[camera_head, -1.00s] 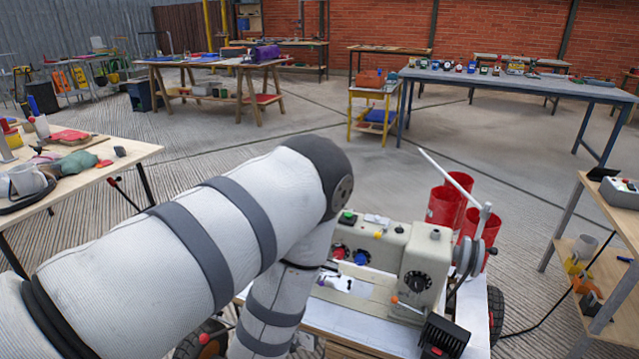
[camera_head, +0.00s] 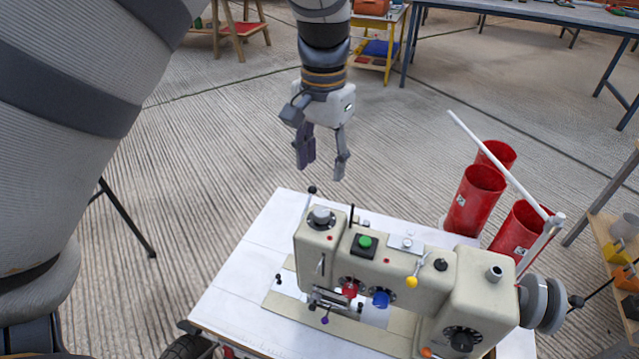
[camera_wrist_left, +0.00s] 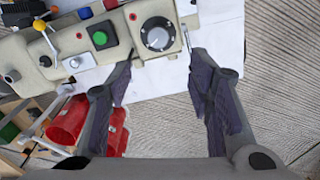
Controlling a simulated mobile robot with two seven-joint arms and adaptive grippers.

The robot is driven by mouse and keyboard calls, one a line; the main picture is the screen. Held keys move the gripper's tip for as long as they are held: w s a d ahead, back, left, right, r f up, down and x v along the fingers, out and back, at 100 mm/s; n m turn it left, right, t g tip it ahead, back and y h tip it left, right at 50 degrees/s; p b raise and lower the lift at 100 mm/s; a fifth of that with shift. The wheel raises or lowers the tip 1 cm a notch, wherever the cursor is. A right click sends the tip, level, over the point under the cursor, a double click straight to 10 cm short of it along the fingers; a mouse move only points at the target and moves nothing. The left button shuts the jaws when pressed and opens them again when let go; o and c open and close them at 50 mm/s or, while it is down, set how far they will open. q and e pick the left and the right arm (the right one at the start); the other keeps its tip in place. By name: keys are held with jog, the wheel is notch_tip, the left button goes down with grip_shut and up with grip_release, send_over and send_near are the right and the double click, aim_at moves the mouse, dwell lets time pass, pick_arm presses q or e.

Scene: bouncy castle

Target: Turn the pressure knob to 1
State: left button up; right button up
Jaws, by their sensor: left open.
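A cream sewing machine (camera_head: 385,270) stands on a white-topped table. A round grey knob (camera_head: 321,215) sits on top of its left end; no readable label confirms it as the pressure knob. It also shows in the left wrist view (camera_wrist_left: 158,38) with a dark ring and pale centre; its setting is unreadable. My left gripper (camera_head: 322,170) hangs above and behind that end, open and empty, fingers pointing down. In the left wrist view its fingertips (camera_wrist_left: 160,52) appear on either side of the knob, with a gap to it in the head view. My right gripper is out of view.
A green button (camera_head: 364,242) and a yellow-tipped lever (camera_head: 412,282) are beside the knob. Red (camera_head: 350,288) and blue (camera_head: 380,298) knobs are on the front. Red cylinders (camera_head: 474,200) and a white rod (camera_head: 500,165) stand at right.

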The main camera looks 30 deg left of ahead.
aim_at(322, 210)
pick_arm(q)
notch_tip(322, 210, down, 12)
jog(key=shift+s+d+r+b, duration=0.15)
jog(key=shift+r+b, duration=0.1)
jog(key=shift+b, duration=0.35)
grip_shut()
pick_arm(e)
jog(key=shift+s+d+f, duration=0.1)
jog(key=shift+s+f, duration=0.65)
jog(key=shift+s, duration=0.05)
